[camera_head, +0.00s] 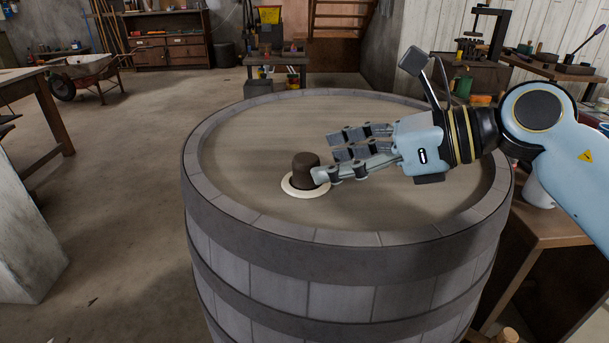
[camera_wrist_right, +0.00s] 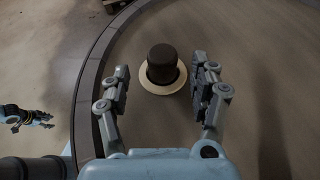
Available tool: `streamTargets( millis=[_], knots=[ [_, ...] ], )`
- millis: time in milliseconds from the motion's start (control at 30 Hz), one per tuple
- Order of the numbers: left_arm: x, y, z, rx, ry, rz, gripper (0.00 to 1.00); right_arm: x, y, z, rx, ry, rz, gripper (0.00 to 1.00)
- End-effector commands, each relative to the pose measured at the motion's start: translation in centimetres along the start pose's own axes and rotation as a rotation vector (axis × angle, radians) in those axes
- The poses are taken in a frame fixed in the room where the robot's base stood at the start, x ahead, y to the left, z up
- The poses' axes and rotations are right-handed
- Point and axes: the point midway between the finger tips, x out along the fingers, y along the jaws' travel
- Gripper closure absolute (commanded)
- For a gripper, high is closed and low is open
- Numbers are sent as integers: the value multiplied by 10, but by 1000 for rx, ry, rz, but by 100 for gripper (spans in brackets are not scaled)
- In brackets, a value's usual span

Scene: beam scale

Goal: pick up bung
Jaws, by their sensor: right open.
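The bung (camera_head: 305,166) is a short dark brown plug standing upright on a pale round ring (camera_head: 304,193) on the barrel top (camera_head: 250,135). The bung also shows in the right wrist view (camera_wrist_right: 162,60), ahead of and between the line of my fingers. My right gripper (camera_head: 328,155) is open and lies low over the barrel, just right of the bung. My left gripper (camera_wrist_right: 22,118) shows small at the left of the right wrist view, away from the bung.
The barrel has a raised wooden rim (camera_head: 345,238) around its top. The rest of the barrel top is clear. A wooden table (camera_head: 540,225) stands right of the barrel. A wheelbarrow (camera_head: 85,72) and shelves are far behind.

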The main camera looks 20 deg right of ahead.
Motion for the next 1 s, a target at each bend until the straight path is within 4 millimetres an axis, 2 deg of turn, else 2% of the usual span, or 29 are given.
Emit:
streamTargets(
  millis=[200, 400, 700, 1000],
  knots=[
    [-4, -6, -10, 2, 16, -6, 60, 23, -2, 2, 5, -5, 0, 38],
    [-5, -6, -12, 2, 18, -6, 60, 48, -3, 2, 2, -3, -1, 38],
    [-5, -5, -10, 2, 16, -5, 60, 52, -3, 0, 0, 0, -1, 39],
    [-5, -4, -9, 1, 14, -4, 60, 52, -3, 0, 0, 0, -1, 78]
  ],
)
